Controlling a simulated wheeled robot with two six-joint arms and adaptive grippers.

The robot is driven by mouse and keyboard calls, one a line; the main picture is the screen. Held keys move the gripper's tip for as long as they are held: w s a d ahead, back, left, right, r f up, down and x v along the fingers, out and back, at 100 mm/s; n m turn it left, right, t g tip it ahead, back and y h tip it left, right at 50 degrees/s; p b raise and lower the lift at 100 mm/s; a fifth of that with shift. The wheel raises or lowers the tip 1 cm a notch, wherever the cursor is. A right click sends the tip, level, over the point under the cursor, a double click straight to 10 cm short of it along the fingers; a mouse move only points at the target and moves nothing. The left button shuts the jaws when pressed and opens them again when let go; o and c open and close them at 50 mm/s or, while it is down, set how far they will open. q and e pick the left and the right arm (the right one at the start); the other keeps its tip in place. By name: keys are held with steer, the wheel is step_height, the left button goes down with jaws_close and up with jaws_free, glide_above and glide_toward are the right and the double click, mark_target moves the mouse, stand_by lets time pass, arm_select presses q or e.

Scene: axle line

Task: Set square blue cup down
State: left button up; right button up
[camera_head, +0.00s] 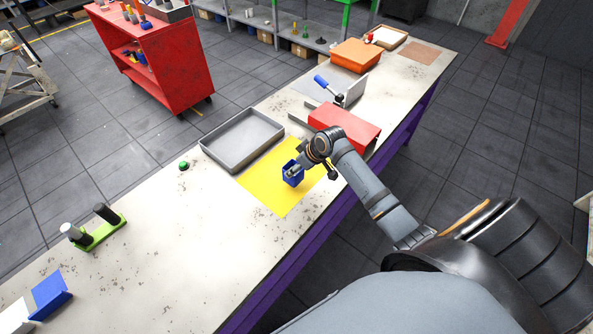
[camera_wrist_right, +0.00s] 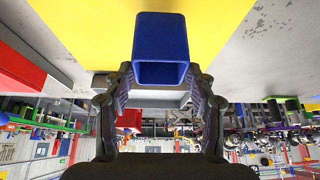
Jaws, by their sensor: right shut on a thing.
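The square blue cup (camera_head: 292,173) is held over the yellow mat (camera_head: 273,197) on the long workbench. My right gripper (camera_head: 296,167) is shut on the cup. In the right wrist view the blue cup (camera_wrist_right: 160,50) sits between the two fingers of my right gripper (camera_wrist_right: 160,84), with the yellow mat (camera_wrist_right: 95,30) beyond it. I cannot tell whether the cup's base touches the mat. My left gripper is not in view.
A grey tray (camera_head: 242,139) lies left of the mat, and a red box (camera_head: 345,127) stands just behind my right gripper. A green knob (camera_head: 183,166) and a green stand (camera_head: 100,232) are farther left. The bench between the stand and mat is mostly clear.

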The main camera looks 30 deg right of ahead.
step_height(320, 180, down, 2)
steer(key=shift+f+p, duration=0.15)
steer(key=shift+p, duration=0.8)
steer(key=shift+f, duration=0.4)
steer(key=shift+f, duration=0.1)
steer(key=shift+f, duration=0.15)
steer(key=o, duration=1.3)
